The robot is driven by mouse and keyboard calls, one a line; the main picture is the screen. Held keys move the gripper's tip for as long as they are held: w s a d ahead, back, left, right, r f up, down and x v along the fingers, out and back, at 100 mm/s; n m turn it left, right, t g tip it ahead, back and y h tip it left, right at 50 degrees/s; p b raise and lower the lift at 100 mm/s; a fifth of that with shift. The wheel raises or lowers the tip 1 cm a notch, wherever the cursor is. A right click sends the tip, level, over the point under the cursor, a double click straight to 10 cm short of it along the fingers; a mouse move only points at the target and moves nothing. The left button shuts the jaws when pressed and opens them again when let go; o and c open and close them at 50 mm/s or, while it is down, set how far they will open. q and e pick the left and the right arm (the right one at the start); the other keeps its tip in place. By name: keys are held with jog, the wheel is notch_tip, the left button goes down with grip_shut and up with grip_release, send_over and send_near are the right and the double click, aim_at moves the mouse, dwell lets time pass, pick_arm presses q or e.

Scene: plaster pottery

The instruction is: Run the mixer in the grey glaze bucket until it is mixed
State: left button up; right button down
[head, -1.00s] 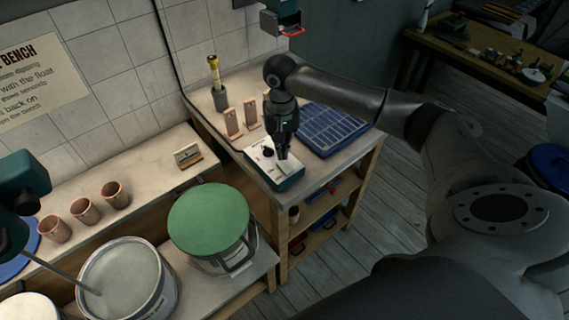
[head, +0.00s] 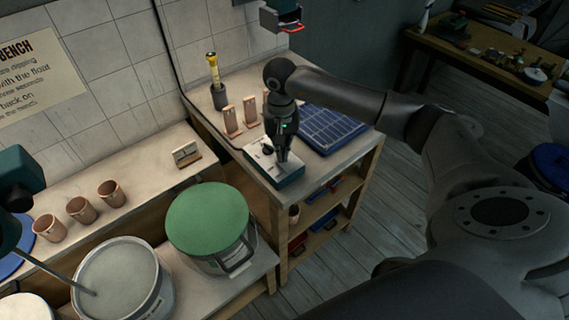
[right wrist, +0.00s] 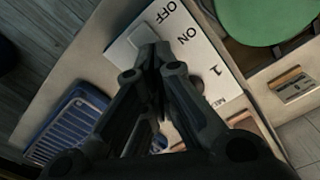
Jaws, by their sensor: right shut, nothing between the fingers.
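The grey glaze bucket (head: 158,291) stands open at the lower left, holding pale grey glaze. The mixer (head: 20,190) hangs over it at the left edge, its thin rod (head: 62,272) reaching into the glaze. A control box (head: 290,178) with a white top sits on the bench. In the right wrist view its panel (right wrist: 215,85) reads ON, OFF and 1. My right gripper (head: 281,158) is shut and empty, pointing down at the box; in the right wrist view its fingertips (right wrist: 152,52) are over the switch area beside ON and OFF. I cannot tell whether they touch. My left gripper is out of view.
A green-lidded bucket (head: 208,218) stands between the glaze bucket and the bench. A blue rack (head: 328,128) lies right of the control box. Test tiles (head: 232,121) and a yellow-handled tool in a holder (head: 215,75) stand behind it. Cups (head: 80,210) line the left shelf.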

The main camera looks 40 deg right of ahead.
jog(key=shift+s+f+b, duration=0.1)
jog(key=shift+f+b, duration=1.1)
jog(key=shift+f, duration=0.1)
dwell(1.0)
jog(key=shift+r, duration=0.1)
jog(key=shift+r+p, duration=0.5)
jog(key=shift+r, duration=0.25)
jog(key=shift+r+p, duration=1.2)
jog(key=shift+r, duration=1.5)
